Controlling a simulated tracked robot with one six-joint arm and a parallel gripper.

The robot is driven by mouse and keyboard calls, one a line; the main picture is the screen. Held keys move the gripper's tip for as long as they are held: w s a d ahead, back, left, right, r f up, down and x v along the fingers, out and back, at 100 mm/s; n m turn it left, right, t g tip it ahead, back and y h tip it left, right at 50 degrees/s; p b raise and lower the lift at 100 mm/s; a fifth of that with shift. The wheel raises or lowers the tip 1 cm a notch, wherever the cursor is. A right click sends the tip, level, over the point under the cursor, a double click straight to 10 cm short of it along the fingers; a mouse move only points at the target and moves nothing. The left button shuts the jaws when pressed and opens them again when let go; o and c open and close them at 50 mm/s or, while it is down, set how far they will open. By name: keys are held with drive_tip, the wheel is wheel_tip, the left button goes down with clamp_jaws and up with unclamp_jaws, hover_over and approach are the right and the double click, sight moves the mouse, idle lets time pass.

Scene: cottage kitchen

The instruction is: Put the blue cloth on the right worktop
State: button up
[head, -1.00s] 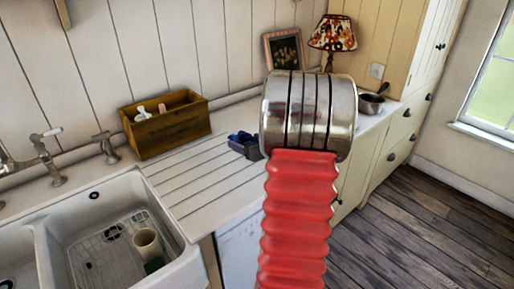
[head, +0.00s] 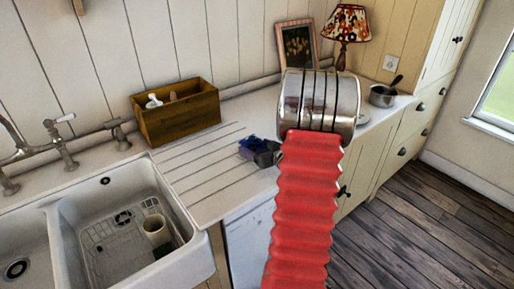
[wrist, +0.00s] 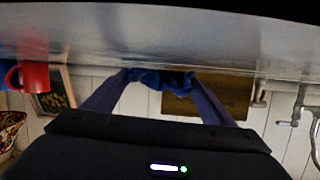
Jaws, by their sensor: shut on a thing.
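The blue cloth (head: 252,143) is a small crumpled dark-blue bundle over the white worktop (head: 243,110), at the right end of the grooved draining area. My gripper (head: 260,150) is shut on it; my arm hides most of the gripper in the head view. In the upside-down wrist view, the cloth (wrist: 160,82) sits between the two fingertips of my gripper (wrist: 157,77), close to the pale worktop surface (wrist: 160,45). I cannot tell whether the cloth touches the worktop. The worktop runs on to the right, partly hidden behind my arm.
A wooden box (head: 178,112) stands left of the cloth, beside the white sink (head: 190,265). A picture frame (head: 296,45), a lamp (head: 345,25) and a saucepan (head: 383,96) stand farther right. A red mug (wrist: 30,75) shows in the wrist view. Worktop around the cloth looks clear.

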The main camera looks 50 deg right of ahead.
drive_tip(key=shift+f, duration=0.1)
drive_tip(key=o, duration=1.1)
drive_tip(key=shift+s+a+r, duration=0.1)
drive_tip(key=shift+s+r, duration=0.1)
drive_tip(key=shift+s, duration=0.25)
drive_tip(key=v, duration=1.1)
drive_tip(key=shift+a, duration=0.1)
